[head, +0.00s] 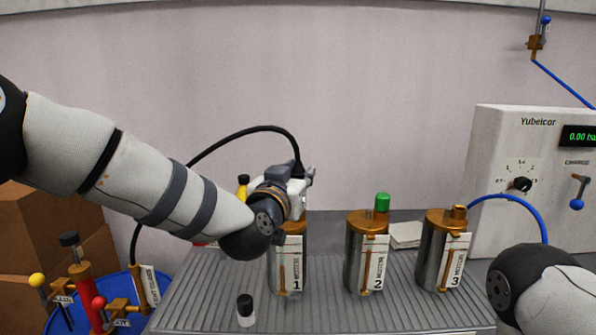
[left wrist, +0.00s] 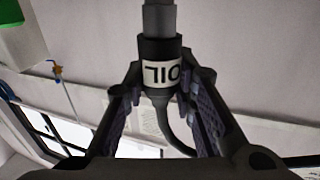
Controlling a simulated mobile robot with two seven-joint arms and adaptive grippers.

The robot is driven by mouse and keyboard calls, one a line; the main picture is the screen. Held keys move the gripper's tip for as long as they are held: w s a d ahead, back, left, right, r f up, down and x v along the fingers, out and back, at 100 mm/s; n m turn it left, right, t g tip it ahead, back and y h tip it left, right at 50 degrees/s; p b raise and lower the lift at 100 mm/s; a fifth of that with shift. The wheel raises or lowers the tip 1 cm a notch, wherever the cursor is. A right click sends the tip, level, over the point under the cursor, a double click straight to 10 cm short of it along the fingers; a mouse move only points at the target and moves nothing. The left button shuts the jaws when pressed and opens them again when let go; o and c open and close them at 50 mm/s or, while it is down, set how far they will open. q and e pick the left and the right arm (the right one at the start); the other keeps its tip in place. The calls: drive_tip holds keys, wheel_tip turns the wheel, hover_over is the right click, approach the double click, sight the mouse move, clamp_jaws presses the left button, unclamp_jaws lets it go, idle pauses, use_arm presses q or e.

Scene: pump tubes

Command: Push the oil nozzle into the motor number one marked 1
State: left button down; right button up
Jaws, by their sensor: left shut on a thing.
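Motor number one (head: 288,265) is a metal cylinder with a copper top and a label marked 1, standing on the ribbed surface. My left gripper (head: 304,178) is above its top, which my arm partly hides. In the left wrist view my left gripper (left wrist: 160,103) is shut on the oil nozzle (left wrist: 160,75), a dark cylinder with a white OIL label and a grey tip. A black hose (head: 240,131) arches over from the left to the gripper. I cannot tell whether the nozzle tip touches the motor. My right gripper is out of view.
A small black-capped bottle (head: 246,312) stands in front. A white control box (head: 540,180) is at the right. A blue drum (head: 62,318) is at the left.

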use_arm(q)
drive_tip(key=shift+f, duration=1)
drive_tip(key=c, duration=1.2)
unclamp_jaws()
drive_tip(key=shift+c, duration=0.2)
drive_tip(key=v, duration=1.2)
